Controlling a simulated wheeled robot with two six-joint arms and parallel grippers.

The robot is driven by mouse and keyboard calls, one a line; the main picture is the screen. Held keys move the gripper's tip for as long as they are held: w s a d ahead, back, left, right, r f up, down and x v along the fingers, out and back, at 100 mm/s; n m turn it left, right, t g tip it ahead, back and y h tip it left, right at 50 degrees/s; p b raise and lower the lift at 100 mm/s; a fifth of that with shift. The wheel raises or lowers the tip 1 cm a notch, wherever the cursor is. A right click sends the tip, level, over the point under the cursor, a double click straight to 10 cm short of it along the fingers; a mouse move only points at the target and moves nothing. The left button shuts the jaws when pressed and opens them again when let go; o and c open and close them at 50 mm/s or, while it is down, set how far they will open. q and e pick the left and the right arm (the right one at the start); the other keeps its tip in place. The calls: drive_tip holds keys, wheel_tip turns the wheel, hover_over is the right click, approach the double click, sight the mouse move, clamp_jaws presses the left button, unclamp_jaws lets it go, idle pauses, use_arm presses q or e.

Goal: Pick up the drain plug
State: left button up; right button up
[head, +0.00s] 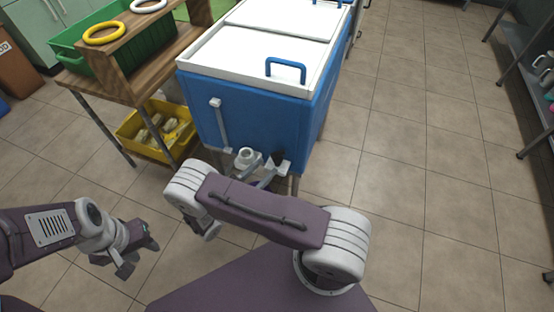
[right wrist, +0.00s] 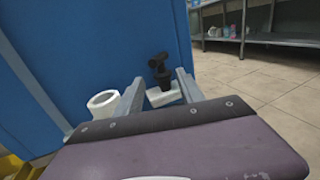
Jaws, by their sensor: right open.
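The drain plug (right wrist: 160,72) is a black piece with a knobbed top, standing upright on a small white holder (right wrist: 164,96) on the blue cooler's (head: 255,120) wall. In the head view the plug (head: 278,157) is a small dark shape low on the cooler. My right gripper (right wrist: 156,88) is open, its two grey fingers pointing at the plug, one on each side in the picture. I cannot tell whether they touch it. A white round drain spout (right wrist: 103,102) sits left of the fingers. My left gripper (head: 140,260) hangs over the floor at lower left, away from the cooler.
A wooden table (head: 140,75) with a green crate (head: 100,50) and rings stands left of the cooler. A yellow bin (head: 130,124) is below it. A metal shelf (right wrist: 285,38) stands at the right. The tiled floor right of the cooler is clear.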

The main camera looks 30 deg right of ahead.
sight(276, 158)
drive_tip(key=b+x, duration=0.1)
drive_tip(key=x, duration=0.4)
drive_tip(key=shift+d+b, duration=0.3)
drive_tip(key=shift+b, duration=0.05)
clamp_jaws()
drive_tip(key=shift+r, duration=0.1)
